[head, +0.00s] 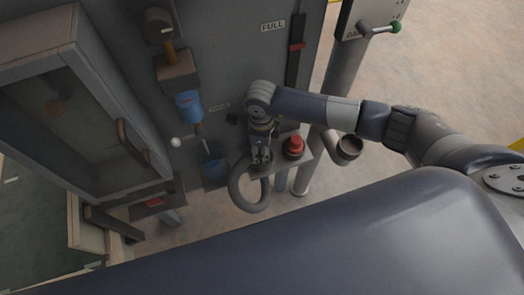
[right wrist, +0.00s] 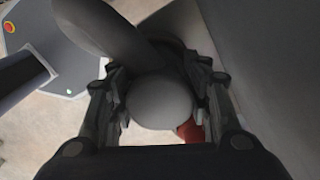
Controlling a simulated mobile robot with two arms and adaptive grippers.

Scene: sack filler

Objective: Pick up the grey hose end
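The right gripper (right wrist: 161,100) points down, with one finger on each side of the hose end. The fingers look very close to its sides, but I cannot tell whether they press on it. In the head view the gripper hides the hose end. My left gripper is not in view.
A red button (head: 293,147) sits just right of the gripper. A blue container (head: 214,168) and a blue cylinder (head: 188,104) are to the left, beside a windowed cabinet door (head: 75,110). Open floor (head: 440,75) lies at the upper right.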

